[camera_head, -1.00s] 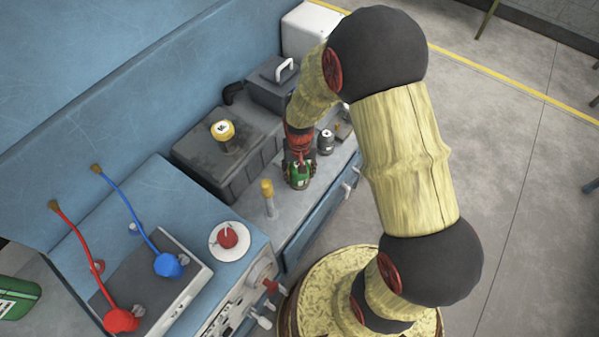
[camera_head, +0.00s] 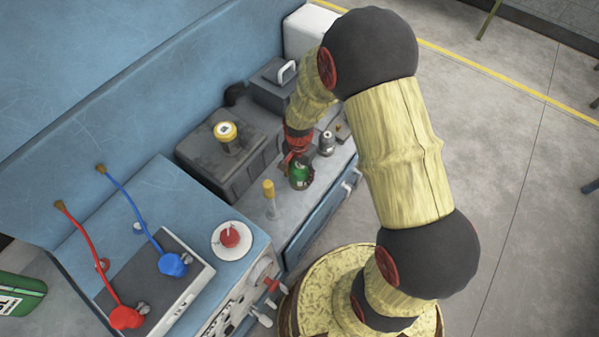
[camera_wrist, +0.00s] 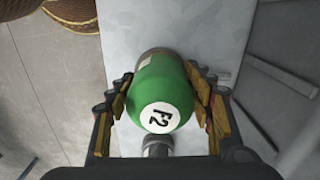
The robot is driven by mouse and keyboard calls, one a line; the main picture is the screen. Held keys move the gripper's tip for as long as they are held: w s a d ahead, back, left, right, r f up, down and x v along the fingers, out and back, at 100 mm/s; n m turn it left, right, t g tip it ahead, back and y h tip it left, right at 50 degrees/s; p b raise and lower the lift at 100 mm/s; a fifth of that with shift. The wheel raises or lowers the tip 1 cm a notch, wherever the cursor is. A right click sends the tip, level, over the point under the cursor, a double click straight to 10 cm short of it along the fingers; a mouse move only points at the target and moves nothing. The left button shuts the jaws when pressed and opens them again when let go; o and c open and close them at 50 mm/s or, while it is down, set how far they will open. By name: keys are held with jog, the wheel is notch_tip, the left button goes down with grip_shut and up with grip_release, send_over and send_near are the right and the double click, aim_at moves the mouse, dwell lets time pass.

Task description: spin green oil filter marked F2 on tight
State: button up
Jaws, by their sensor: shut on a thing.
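The green oil filter marked F2 (camera_wrist: 160,92) sits between the two fingers of my gripper (camera_wrist: 161,105) in the wrist view, its white label toward the camera. The fingers press on it from both sides. In the head view the green filter (camera_head: 300,177) shows at the end of my gripper (camera_head: 299,168), over the grey bench top. A brownish round part shows just behind the filter in the wrist view. Whether the filter is seated on a thread there is hidden.
A yellow-topped post (camera_head: 269,189) stands left of the filter, and a small grey canister (camera_head: 326,143) stands to its right. A dark block with a yellow cap (camera_head: 226,132) is behind. A blue cabinet with red and blue hoses (camera_head: 172,264) is at the front left.

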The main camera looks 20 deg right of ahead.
jog(key=shift+m, duration=0.9)
jog(key=o, duration=1.5)
notch_tip(320, 180, up, 12)
